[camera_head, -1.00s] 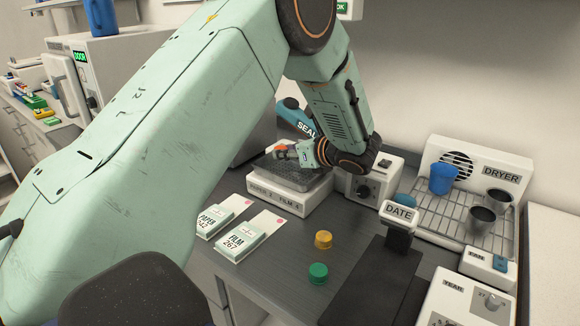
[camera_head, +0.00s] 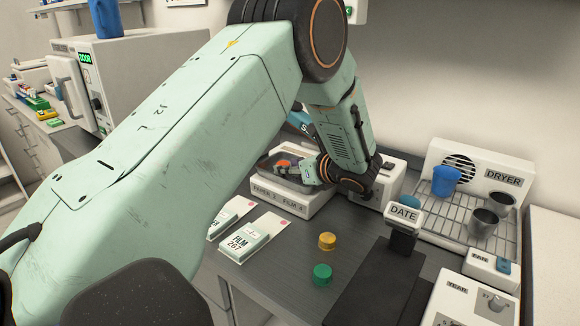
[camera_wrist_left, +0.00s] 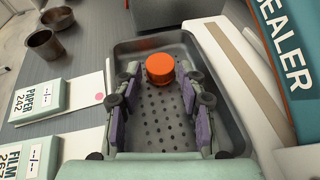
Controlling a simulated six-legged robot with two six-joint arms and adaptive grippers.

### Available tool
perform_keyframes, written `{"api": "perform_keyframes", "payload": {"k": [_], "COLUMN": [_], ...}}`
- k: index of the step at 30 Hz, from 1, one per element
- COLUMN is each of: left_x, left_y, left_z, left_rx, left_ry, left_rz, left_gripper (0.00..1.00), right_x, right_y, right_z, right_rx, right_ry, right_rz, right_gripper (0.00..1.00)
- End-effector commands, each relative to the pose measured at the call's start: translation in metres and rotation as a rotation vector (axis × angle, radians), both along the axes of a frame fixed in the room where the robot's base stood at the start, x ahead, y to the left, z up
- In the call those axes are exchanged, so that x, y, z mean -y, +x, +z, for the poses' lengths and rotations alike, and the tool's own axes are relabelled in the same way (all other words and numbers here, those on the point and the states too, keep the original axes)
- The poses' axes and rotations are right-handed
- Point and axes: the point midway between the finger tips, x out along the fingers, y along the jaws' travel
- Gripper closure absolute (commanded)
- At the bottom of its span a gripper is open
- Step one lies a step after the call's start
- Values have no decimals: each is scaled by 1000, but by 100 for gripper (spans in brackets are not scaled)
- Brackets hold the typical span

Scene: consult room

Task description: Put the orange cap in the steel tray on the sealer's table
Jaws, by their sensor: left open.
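The orange cap (camera_wrist_left: 160,68) sits in the steel tray (camera_wrist_left: 232,128), toward its far end in the left wrist view, on or just above the holed floor. In the head view the cap (camera_head: 284,163) is small beside my left gripper (camera_head: 296,170), over the tray (camera_head: 264,166). My left gripper (camera_wrist_left: 160,88) is open; its two fingers stand apart with the cap between or just beyond their tips, with gaps on both sides. The sealer (camera_wrist_left: 290,55) is at the right of the wrist view; my arm hides most of it in the head view. My right gripper is not in view.
Paper (camera_wrist_left: 45,98) and film (camera_head: 245,240) packets lie beside the tray. A yellow cap (camera_head: 327,241) and a green cap (camera_head: 322,274) stand on the dark table. The date stamp (camera_head: 403,218) and dryer (camera_head: 478,165) with cups are to the right.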

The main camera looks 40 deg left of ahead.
Motion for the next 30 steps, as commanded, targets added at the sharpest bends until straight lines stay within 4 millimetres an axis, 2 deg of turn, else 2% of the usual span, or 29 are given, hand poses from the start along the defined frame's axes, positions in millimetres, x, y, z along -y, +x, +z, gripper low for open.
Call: {"api": "perform_keyframes", "payload": {"k": [5,12,18,24,30], "left_x": [23,69,96,107,108], "left_y": [-2,-8,-12,-15,-15], "left_z": [11,31,42,45,45], "left_rx": [2,2,2,0,0], "left_ry": [3,5,3,0,0], "left_rz": [-4,-5,-2,0,0], "left_gripper": [60,60,60,60,60], "right_x": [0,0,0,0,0], "right_y": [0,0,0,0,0], "right_z": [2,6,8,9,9], "right_rx": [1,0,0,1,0], "right_ry": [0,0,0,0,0], "right_rz": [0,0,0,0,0], "right_gripper": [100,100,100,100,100]}}
